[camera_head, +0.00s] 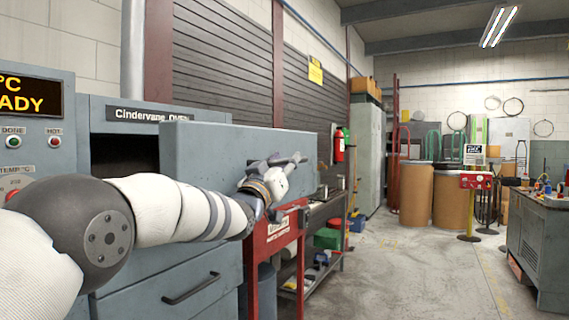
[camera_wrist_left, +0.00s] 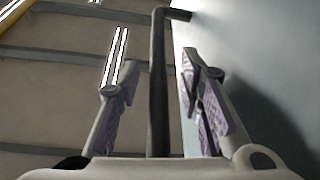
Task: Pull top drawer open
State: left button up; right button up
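The top drawer (camera_head: 240,148) is a grey-blue front on the oven cabinet (camera_head: 125,114). It stands out from the cabinet, with a dark opening behind it at left. My left gripper (camera_head: 284,162) is at the outer face of the drawer, by its handle. In the left wrist view, the dark handle bar (camera_wrist_left: 158,90) runs between the two fingers of the left gripper (camera_wrist_left: 160,65), with visible gaps on both sides. The drawer face (camera_wrist_left: 240,70) is at the right there. My left arm hides part of the cabinet. My right gripper is not in view.
A lower drawer with a dark handle (camera_head: 191,289) is shut below. A red stand (camera_head: 275,242) and a dark bench (camera_head: 325,210) are close beyond the drawer. A grey workbench (camera_head: 538,240) stands at right. The floor (camera_head: 410,270) between is clear.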

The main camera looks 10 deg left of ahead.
pick_arm(q)
jog(key=shift+s, duration=0.1)
jog(key=v, duration=1.2)
notch_tip(320, 180, down, 22)
jog(key=s+a+n+g+y, duration=0.1)
jog(key=s+a+g+y, duration=0.15)
jog(key=g, duration=0.35)
jog(key=s+a+f+g+y+p, duration=0.1)
jog(key=s+f+g, duration=0.2)
jog(key=s+f, duration=0.55)
jog(key=s+a+f+g+y, duration=0.1)
jog(key=s+f+g, duration=0.35)
jog(key=f, duration=0.75)
jog(key=s+a+f+g, duration=0.15)
jog(key=s+f, duration=0.25)
jog(key=s, duration=0.4)
jog(key=s+f+g+p, duration=0.1)
jog(key=s+f+g, duration=0.15)
jog(key=s, duration=0.55)
jog(key=s+a+f+g, duration=0.1)
jog(key=s+f, duration=0.3)
jog(key=s, duration=0.4)
jog(key=s+a+g+y, duration=0.1)
jog(key=s+g, duration=0.4)
jog(key=s, duration=1.3)
jog(key=shift+s+g, duration=0.15)
jog(key=shift+g, duration=0.2)
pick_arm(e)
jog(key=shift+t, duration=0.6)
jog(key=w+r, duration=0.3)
